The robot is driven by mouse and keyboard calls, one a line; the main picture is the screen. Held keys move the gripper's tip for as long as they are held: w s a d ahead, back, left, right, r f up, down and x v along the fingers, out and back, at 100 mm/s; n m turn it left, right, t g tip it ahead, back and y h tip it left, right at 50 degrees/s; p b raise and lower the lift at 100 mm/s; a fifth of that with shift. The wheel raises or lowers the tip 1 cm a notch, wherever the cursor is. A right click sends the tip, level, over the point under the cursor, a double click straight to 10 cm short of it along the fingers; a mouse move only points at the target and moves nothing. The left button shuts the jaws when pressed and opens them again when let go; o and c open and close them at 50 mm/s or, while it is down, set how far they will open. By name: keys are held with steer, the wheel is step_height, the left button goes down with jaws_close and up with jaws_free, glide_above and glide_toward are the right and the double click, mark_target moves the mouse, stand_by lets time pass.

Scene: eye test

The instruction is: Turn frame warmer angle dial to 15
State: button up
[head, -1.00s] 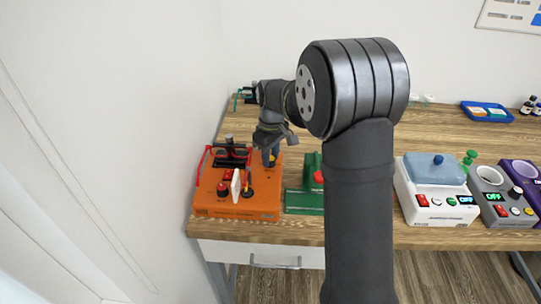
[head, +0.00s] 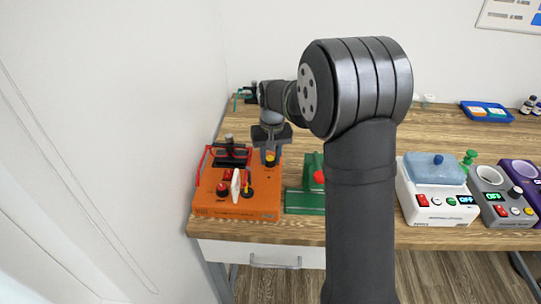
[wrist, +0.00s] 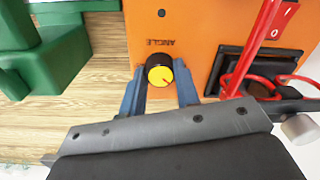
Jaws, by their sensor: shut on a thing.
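The angle dial (wrist: 160,76) is a black knob with a yellow face and a thin red mark, on the orange frame warmer (wrist: 190,30). The word ANGLE is printed beside it, upside down in the wrist view. My gripper (wrist: 160,88) has its blue fingers on both sides of the dial and is shut on it. In the head view the dial (head: 270,159) shows at the back right of the orange box (head: 235,208), below my gripper (head: 270,152). The scale numbers cannot be read.
Red wire handles (wrist: 272,60) and a black plate stand beside the dial on the warmer. A green device (head: 305,200) stands just right of the warmer. A white device (head: 440,205) and a grey one are further right. The wood table behind is mostly clear.

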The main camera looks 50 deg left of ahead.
mark_target(272, 158)
steer(key=shift+m, duration=0.6)
steer(key=o, duration=1)
steer(key=shift+r, duration=0.1)
steer(key=r, duration=1.7)
steer(key=shift+w+d+r, duration=0.15)
steer(key=shift+w, duration=0.05)
steer(key=f, duration=1.7)
steer(key=shift+s+f, duration=0.25)
